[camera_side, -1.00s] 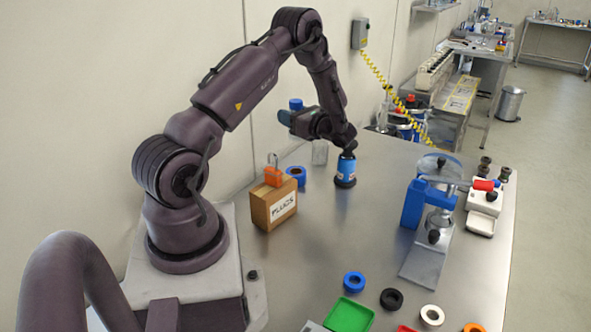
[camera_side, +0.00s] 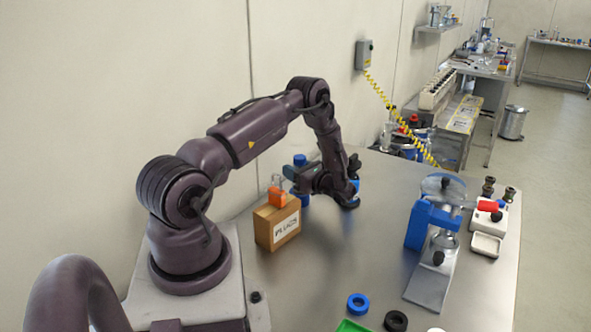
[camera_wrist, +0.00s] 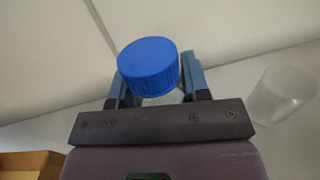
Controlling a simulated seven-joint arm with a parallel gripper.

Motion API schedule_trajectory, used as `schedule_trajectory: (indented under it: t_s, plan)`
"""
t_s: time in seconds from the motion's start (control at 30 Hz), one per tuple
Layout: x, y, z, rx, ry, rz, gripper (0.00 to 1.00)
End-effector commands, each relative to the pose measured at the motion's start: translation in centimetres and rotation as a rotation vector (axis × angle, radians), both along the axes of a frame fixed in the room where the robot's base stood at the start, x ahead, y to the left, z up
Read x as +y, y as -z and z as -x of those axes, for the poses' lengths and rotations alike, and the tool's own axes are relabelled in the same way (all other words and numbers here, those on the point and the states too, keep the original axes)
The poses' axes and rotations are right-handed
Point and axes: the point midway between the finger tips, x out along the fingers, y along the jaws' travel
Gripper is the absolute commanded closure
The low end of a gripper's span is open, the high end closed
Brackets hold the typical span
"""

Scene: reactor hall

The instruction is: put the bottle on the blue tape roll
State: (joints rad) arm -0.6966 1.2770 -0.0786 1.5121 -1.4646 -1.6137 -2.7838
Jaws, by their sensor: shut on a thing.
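The bottle has a ribbed blue cap (camera_side: 300,160), which also shows large in the wrist view (camera_wrist: 149,66) between the two fingers. My gripper (camera_wrist: 160,82) is shut on the bottle just below the cap. The bottle looks upright; most of its body is hidden by my gripper in the side view. Another blue ring (camera_side: 358,303) lies at the front of the table.
A wooden box labelled PLUGS (camera_side: 277,225) with an orange padlock (camera_side: 277,196) stands close in front. A blue can (camera_side: 349,204) is partly behind my wrist. A clear beaker (camera_wrist: 282,95) stands right of the bottle in the wrist view.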

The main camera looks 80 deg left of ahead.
Motion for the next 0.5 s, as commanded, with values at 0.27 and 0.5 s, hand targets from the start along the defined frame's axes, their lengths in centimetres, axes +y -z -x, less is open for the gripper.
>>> schedule_trajectory:
  t_s: [0.27, 0.5]
  plan:
    - [-0.02, 0.28, 0.01, 0.001, 0.000, 0.001, 0.32]
    - [-0.01, 0.17, 0.01, 0.000, 0.000, 0.000, 0.32]
